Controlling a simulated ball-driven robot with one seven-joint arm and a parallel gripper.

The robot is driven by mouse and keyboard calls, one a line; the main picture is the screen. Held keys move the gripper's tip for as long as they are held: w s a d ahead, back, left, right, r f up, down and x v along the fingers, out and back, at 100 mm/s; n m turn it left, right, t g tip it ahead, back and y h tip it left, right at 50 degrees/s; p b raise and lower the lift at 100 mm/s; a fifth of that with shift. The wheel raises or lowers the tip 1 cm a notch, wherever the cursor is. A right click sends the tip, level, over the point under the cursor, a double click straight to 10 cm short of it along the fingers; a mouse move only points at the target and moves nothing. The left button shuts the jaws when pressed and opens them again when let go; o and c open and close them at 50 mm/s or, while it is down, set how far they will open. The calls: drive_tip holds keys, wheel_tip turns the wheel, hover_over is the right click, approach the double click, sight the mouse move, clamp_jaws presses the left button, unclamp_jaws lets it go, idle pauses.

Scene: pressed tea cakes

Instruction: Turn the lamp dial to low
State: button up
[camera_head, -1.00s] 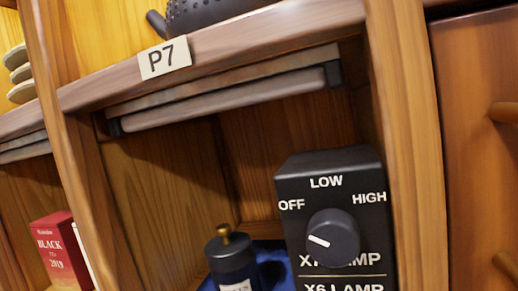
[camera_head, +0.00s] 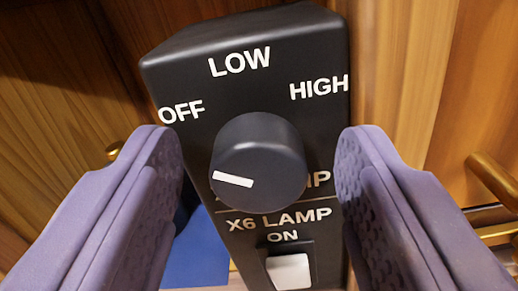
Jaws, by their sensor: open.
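The black lamp control box (camera_head: 180,66) fills the middle of the view. Its round black dial (camera_head: 262,150) has a white pointer mark on its left side, pointing left and slightly up, toward the OFF side. OFF, LOW and HIGH are printed in an arc above the dial. My gripper (camera_head: 256,150) is open, with one purple finger on each side of the dial and a visible gap between each finger and the dial. Whether the fingertips reach as deep as the dial I cannot tell.
A white switch (camera_head: 289,271) marked ON sits below the dial under the X6 LAMP label. Wooden walls stand on both sides. A brass handle (camera_head: 492,180) is at the right. A blue surface (camera_head: 196,258) shows at lower left.

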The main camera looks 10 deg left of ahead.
drive_tip(key=c, duration=1)
drive_tip(key=shift+c, duration=0.2)
drive_tip(key=shift+m, duration=0.3)
drive_tip(key=m+b, duration=0.3)
drive_tip(key=m, duration=0.3)
drive_tip(key=shift+f, duration=0.15)
drive_tip(key=m+b, duration=0.2)
drive_tip(key=m, duration=0.3)
drive_tip(key=shift+b, duration=0.35)
